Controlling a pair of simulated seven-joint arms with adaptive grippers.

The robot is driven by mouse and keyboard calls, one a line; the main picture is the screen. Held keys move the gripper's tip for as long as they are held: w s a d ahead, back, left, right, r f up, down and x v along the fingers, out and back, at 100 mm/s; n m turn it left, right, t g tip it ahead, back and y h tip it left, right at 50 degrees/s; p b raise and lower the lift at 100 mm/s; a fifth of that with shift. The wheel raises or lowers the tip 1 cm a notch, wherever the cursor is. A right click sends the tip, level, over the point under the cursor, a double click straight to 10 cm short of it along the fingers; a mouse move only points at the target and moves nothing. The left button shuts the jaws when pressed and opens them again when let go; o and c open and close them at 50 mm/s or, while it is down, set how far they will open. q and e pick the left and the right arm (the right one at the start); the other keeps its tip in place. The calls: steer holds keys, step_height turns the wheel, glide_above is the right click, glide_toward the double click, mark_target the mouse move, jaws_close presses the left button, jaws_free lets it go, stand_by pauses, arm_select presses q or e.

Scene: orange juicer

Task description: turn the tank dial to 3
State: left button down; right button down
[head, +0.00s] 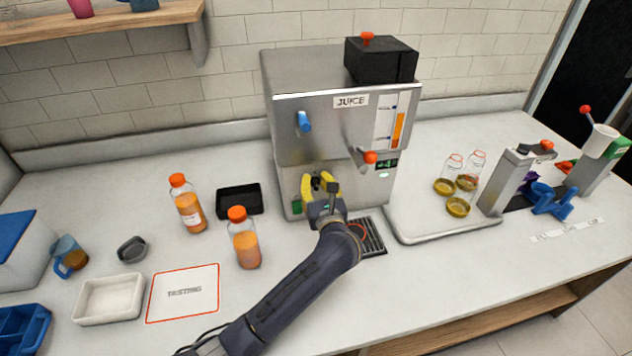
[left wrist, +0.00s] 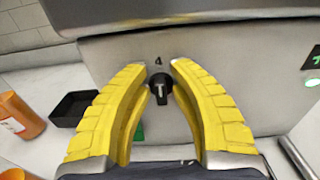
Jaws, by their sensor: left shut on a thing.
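The juice machine (head: 345,130) stands at the back middle of the counter. A small black dial (left wrist: 160,90) sits on its lower front panel, with the number 4 printed just above it in the left wrist view. My left gripper (head: 320,180), with yellow fingers, reaches up to this panel. Its fingers (left wrist: 159,72) are closed in on both sides of the dial and hold it. I cannot make out other numbers around the dial; the fingers cover its sides. A small green display (head: 386,164) on the machine appears to show a 4. My right gripper is not in view.
An orange tap lever (head: 370,157) and a blue lever (head: 304,122) stick out from the machine. Orange bottles (head: 244,240) and a black tray (head: 239,200) stand to the left. Glass bottles (head: 447,175) stand on a tray to the right. The front right counter is clear.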

arm_select(q)
steer(key=shift+n, duration=0.3)
steer(key=n, duration=0.3)
steer(key=shift+a+n, duration=0.25)
steer(key=shift+n, duration=0.15)
steer(key=shift+a+n, duration=0.2)
steer(key=shift+n, duration=2)
steer(key=c, duration=1.5)
jaws_free()
steer(key=shift+f, duration=0.1)
steer(key=shift+o, duration=0.2)
steer(key=shift+s, duration=0.1)
steer(key=v, duration=0.7)
steer(key=shift+s, duration=0.2)
